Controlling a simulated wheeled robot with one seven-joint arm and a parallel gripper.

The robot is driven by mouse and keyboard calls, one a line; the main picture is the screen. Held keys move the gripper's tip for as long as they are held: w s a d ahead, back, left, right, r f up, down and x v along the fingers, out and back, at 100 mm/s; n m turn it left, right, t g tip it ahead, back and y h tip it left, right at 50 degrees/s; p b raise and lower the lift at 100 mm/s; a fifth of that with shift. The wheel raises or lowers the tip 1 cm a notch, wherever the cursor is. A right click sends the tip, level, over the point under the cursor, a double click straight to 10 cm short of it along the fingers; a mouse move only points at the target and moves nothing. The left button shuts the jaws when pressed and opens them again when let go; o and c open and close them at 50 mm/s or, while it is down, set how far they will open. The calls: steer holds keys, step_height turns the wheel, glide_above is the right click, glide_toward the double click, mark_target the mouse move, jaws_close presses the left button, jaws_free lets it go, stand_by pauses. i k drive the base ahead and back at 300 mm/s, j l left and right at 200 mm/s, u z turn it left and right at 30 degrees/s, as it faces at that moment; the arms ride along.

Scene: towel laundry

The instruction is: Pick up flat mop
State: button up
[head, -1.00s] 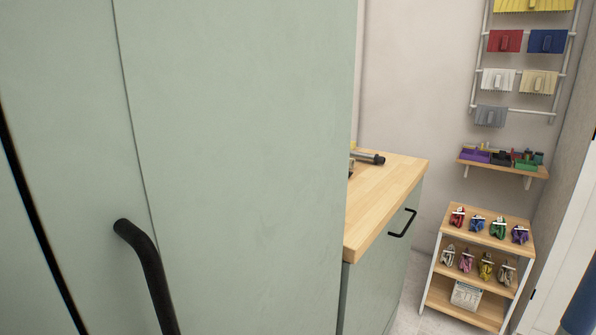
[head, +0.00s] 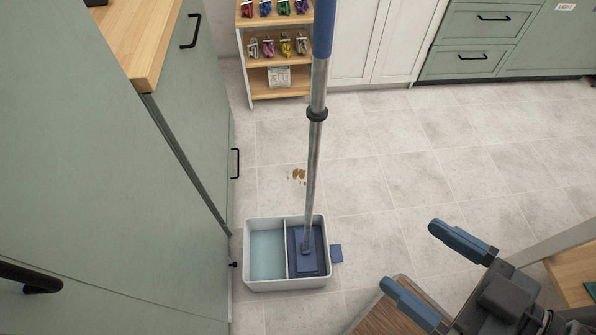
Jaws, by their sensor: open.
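The flat mop (head: 314,150) stands nearly upright in the head view, with a metal pole, a black collar and a blue upper grip that runs out of the top of the picture. Its blue flat head (head: 307,262) rests in the right compartment of a white two-part bucket (head: 270,285) on the floor. The left compartment holds pale blue-green water. My gripper (head: 418,262) is at the lower right, its two blue-tipped fingers spread apart and empty. It is to the right of the bucket in the picture, clear of the mop pole.
Green cabinets (head: 110,200) with black handles line the left side. A small brown spill (head: 299,175) lies on the tiled floor behind the bucket. A shelf unit (head: 277,60) with small colored items stands at the back. A wooden surface (head: 385,305) is below my gripper. Floor at center right is clear.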

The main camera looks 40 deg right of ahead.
mark_target(324, 10)
steer(key=k+j, duration=0.4)
steer(key=k+l, duration=0.1)
steer(key=k, duration=0.2)
steer(key=k+l, duration=0.1)
steer(key=k, duration=0.2)
